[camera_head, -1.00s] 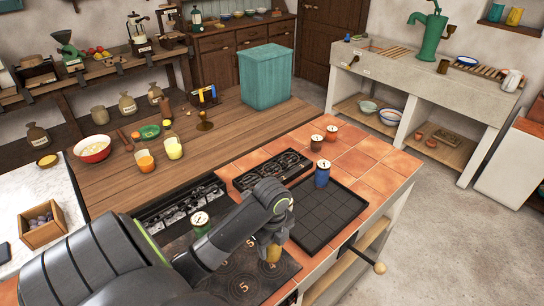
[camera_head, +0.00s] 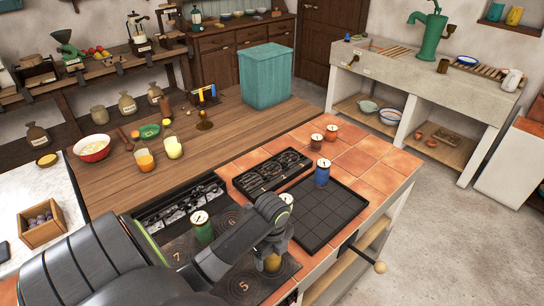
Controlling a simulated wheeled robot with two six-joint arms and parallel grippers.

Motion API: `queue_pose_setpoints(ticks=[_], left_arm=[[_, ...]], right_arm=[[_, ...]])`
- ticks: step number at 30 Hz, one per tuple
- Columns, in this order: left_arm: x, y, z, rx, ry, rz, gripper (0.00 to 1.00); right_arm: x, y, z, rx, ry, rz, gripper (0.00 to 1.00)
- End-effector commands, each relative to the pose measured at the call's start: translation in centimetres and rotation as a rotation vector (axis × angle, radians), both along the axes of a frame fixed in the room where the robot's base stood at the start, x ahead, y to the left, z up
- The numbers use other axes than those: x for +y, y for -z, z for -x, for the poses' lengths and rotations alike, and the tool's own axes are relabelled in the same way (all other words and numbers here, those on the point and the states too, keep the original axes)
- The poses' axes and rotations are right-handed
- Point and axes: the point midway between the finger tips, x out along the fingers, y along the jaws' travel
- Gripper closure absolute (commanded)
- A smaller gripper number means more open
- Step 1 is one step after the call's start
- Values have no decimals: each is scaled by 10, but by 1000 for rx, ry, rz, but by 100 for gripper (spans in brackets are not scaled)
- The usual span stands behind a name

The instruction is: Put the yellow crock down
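The yellow crock (camera_head: 272,264) is at the front of the stove-top counter, over the right part of the dark board with numbered rings (camera_head: 222,284). My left gripper (camera_head: 273,250) points down at it, and its fingers are closed around the crock's upper part. The arm and fingers hide the crock's top. I cannot tell whether its base touches the board. My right gripper is not in view.
A green crock (camera_head: 202,227) stands on the board's far side. A blue crock (camera_head: 322,173) stands at the far edge of the black gridded tray (camera_head: 325,215), which is otherwise bare. Two brown crocks (camera_head: 316,142) (camera_head: 332,133) stand on the tiles behind.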

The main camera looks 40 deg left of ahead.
Motion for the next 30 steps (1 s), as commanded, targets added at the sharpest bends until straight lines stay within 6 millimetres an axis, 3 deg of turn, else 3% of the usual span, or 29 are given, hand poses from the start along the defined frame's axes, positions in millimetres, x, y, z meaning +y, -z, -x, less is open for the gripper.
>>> queue_pose_setpoints(ticks=[11,18,30], left_arm=[[0,-10,-1,-2,0,-1,30],[0,-61,0,-2,1,-2,30],[0,-108,0,1,-1,0,30]], right_arm=[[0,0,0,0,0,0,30],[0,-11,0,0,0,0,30],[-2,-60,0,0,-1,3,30]])
